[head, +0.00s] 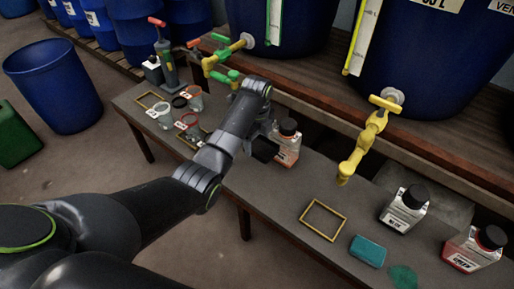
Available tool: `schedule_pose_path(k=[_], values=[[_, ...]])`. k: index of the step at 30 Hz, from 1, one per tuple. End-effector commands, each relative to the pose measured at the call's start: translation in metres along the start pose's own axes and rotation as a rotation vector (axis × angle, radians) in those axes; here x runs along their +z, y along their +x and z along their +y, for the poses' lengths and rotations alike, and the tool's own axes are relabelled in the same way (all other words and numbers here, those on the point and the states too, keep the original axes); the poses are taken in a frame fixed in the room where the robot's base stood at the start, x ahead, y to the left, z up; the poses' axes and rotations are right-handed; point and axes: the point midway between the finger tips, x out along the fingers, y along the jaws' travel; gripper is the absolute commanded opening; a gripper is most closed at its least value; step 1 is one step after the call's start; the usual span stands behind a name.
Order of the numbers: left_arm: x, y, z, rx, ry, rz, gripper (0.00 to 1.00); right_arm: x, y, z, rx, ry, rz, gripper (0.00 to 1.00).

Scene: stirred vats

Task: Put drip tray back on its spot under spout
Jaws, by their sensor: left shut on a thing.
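My left gripper (264,141) hangs over the bench, left of the yellow tap (365,145). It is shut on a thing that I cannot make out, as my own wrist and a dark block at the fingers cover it. No drip tray shows clearly. An empty yellow frame (323,239) is marked on the bench, below and a little left of the yellow spout. My right gripper is not in view.
A blue sponge (367,250), a green patch (403,277) and two black-capped bottles (404,212) (473,250) are at the right. Jars (162,117), green taps (225,58) and a hand tool (166,60) are at the left. Bare bench (270,187) lies left of the yellow frame.

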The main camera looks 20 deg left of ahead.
Motion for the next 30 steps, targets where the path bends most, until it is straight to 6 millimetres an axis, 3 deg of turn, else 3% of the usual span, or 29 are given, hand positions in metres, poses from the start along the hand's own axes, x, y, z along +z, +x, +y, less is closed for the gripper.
schedule_pose_path(k=[1,12,23,30], values=[[0.0,-0.016,-0.001,-0.004,0.0,-0.002,0.44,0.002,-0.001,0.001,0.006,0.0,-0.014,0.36],[0.0,-0.069,-0.001,-0.002,-0.001,0.0,0.44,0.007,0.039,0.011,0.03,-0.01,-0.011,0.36],[0.0,-0.088,0.0,-0.001,-0.001,0.0,0.44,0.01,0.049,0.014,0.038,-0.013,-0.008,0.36],[0.0,-0.121,0.0,-0.001,-0.001,0.0,0.44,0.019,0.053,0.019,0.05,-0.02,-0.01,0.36]])
